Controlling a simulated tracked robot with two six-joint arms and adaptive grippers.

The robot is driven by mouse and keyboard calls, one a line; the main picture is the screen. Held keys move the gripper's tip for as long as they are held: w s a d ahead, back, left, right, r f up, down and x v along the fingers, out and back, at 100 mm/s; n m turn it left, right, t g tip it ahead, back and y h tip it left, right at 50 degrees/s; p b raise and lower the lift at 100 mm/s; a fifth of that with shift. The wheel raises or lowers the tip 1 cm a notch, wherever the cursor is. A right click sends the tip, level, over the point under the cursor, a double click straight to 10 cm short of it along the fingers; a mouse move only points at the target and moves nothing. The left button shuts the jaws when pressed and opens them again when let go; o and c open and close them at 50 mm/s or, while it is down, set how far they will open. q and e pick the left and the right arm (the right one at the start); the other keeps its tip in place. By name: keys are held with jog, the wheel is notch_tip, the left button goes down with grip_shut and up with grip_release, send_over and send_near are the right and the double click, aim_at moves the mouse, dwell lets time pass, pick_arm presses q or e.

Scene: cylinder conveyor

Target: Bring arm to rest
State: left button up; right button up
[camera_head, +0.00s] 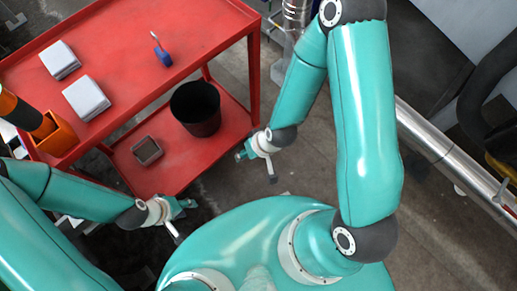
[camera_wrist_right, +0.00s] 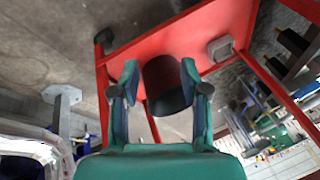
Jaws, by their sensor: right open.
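My left gripper (camera_head: 188,204) is in the lower left of the head view, at the end of a teal arm from the left. It is small and seen from above, so I cannot tell its finger spacing. My right gripper (camera_head: 241,153) hangs near the cart's lower shelf at the end of the large teal arm. In the right wrist view, the right gripper (camera_wrist_right: 160,75) has its two fingers apart with nothing held between them. A black bin shows beyond the fingers.
A red two-level cart (camera_head: 120,68) fills the upper left. Its top holds two grey-white boxes and a blue-handled tool (camera_head: 163,53). A black bin (camera_head: 195,108) and small grey tray (camera_head: 147,150) are on its lower shelf. A metal pipe (camera_head: 440,148) runs along the right.

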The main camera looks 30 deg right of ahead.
jog(key=s+f+m+g, duration=0.1)
jog(key=s+f+g, duration=0.1)
jog(key=s+f, duration=0.2)
jog(key=shift+s+d+f+y, duration=0.2)
jog(key=shift+s+d+y, duration=0.15)
jog(key=shift+s, duration=0.6)
notch_tip(320, 180, up, 18)
jog(key=p, duration=1.8)
jog(key=shift+f, duration=0.15)
